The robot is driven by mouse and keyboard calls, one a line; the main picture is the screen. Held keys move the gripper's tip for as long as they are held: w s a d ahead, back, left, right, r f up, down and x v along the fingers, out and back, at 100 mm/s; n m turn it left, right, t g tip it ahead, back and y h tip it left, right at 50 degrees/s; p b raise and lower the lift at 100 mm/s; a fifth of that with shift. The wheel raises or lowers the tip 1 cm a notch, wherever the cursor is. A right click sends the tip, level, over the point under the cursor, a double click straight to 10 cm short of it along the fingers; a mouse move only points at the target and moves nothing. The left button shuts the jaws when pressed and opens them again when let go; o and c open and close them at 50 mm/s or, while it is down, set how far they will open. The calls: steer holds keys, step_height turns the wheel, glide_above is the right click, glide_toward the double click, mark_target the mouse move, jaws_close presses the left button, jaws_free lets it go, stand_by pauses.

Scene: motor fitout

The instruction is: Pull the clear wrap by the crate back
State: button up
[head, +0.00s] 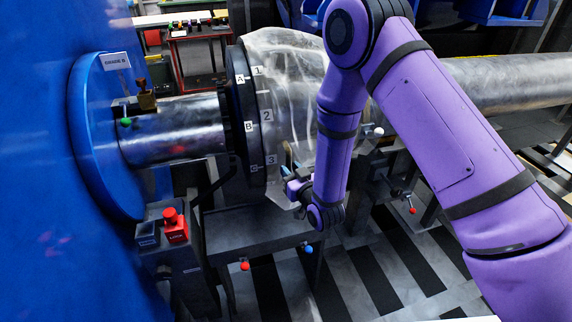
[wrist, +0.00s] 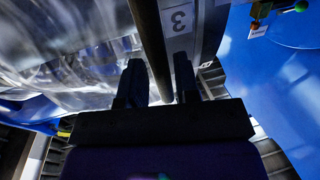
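The clear wrap (head: 285,75) is a crinkled transparent sheet around the drum behind the dark flange marked A, B and 1, 2, 3. It fills the left of the wrist view (wrist: 60,60). My gripper (head: 291,172) is at the lower edge of the wrap, near the number 3, partly hidden by my wrist. In the wrist view its two dark fingers (wrist: 160,85) stand apart. A dark bar or rim (wrist: 152,40) runs between them, beside the 3 label; I cannot tell if either finger touches it. No crate can be identified with certainty.
A large blue housing (head: 50,180) and metal shaft (head: 180,130) are on the left. A red button box (head: 176,228) stands below them. A grey stand (head: 250,232) lies under the flange. A long pipe (head: 510,80) extends right. Blue bins (head: 500,12) are at the upper right.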

steer(key=shift+x, duration=1.75)
